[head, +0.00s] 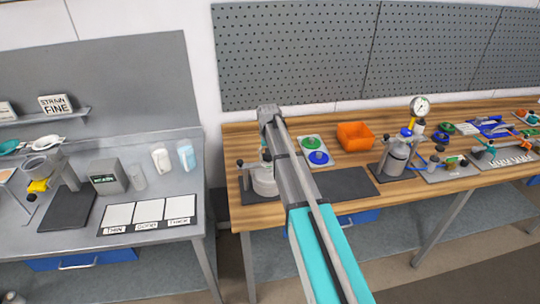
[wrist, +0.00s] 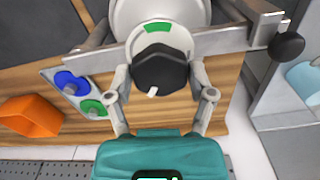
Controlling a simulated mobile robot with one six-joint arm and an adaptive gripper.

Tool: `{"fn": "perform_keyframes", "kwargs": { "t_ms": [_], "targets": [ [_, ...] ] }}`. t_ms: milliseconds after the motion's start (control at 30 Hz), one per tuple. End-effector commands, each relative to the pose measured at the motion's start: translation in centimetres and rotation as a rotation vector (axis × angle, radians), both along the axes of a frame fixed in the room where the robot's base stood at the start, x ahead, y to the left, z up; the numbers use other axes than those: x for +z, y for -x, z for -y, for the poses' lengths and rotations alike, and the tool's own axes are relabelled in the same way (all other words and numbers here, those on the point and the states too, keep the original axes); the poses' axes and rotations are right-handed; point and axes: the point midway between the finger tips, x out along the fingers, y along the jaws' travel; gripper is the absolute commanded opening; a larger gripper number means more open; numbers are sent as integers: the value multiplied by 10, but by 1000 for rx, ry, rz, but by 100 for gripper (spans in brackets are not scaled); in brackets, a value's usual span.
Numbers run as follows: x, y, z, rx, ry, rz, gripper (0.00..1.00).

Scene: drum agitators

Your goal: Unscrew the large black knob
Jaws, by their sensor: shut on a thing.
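The large black knob (wrist: 160,68) is faceted, with a small pale pointer on its near edge. It sits in front of a pale round vessel (wrist: 160,12) with a green-marked white dial (wrist: 157,28) behind it. My gripper (wrist: 160,74) is shut on the knob, with one grey finger on each side of it. In the head view my arm hides the knob and the gripper. The vessel shows partly there (head: 264,182), left of my arm on the wooden bench.
A smaller black knob (wrist: 287,46) ends the grey clamp bar to the right. Blue and green discs (head: 316,152) lie on a pale tray beside an orange bin (head: 354,136). A dark mat (head: 345,184) is bare. A gauge-topped vessel (head: 397,158) stands further right.

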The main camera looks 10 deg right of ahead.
Motion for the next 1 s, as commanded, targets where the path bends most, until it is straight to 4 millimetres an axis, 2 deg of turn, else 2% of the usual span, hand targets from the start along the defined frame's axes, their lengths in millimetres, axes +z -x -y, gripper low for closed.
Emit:
{"fn": "perform_keyframes", "kwargs": {
  "t_ms": [200,500,1000],
  "targets": [
    [-1,2,0,195,0,-4,23],
    [-1,2,0,378,0,-4,22],
    [-1,2,-1,437,-1,-3,22]
  ]
}}
